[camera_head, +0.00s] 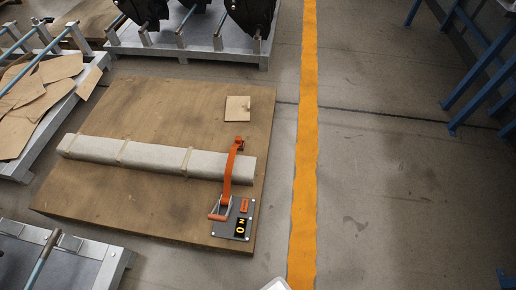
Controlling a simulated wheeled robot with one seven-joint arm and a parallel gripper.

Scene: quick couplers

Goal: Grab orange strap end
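An orange strap (229,170) lies across a long pale beam (140,157) near its right end. The upper end of the strap (239,141) lies just beyond the beam's far side and looks darker and thicker there. The strap's lower part meets a metal buckle with an orange handle (217,216) on a grey plate (234,226). My gripper's fingers are not seen; only a white rounded piece, perhaps part of my arm, shows at the bottom edge.
The beam and plate lie on a brown wooden board (120,205). A small square wooden piece (237,108) lies beyond the strap. Metal racks stand at the left (50,110), back (190,50) and lower left (60,262).

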